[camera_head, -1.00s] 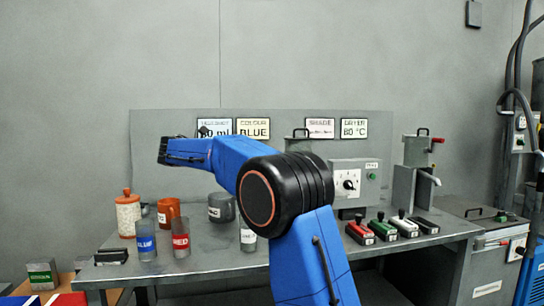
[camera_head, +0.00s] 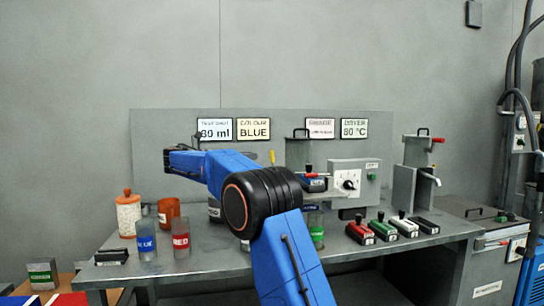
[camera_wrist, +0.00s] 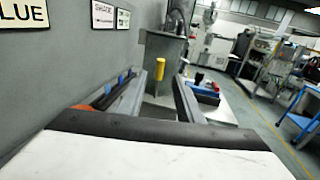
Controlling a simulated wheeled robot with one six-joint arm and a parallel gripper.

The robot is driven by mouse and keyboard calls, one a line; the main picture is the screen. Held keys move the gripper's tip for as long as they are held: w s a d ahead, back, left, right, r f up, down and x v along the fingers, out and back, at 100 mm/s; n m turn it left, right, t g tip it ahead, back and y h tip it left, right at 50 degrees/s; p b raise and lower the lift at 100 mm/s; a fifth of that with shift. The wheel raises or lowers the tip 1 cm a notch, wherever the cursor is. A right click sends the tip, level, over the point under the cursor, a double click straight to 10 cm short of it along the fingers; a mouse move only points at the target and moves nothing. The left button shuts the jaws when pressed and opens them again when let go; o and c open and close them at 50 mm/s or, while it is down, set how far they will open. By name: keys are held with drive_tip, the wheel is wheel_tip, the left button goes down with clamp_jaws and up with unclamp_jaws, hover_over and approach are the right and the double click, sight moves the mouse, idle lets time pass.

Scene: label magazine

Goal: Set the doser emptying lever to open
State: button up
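A yellow handle (camera_head: 272,157) stands upright just above my arm in the head view. I take it to be the doser emptying lever, though no label on it is readable. In the wrist view the yellow handle (camera_wrist: 160,68) appears ahead, in the gap between the fingers of my gripper (camera_wrist: 160,86). The gripper is open and empty, with its fingers apart. I see no contact with the handle, and its lower part is not clear.
A grey stand (camera_head: 298,150) with a red-and-blue item (camera_head: 315,183) is beside the handle. A dial box (camera_head: 352,180) and a spouted device (camera_head: 404,185) stand further right. Cups, including a red-labelled one (camera_head: 181,240), occupy the bench's left. Several coloured blocks (camera_head: 360,231) line the front right.

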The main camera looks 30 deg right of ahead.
sight(272, 157)
drive_tip(key=d, duration=0.7)
drive_tip(key=s+d, duration=0.1)
drive_tip(key=d, duration=0.2)
drive_tip(key=shift+d, duration=0.25)
clamp_jaws()
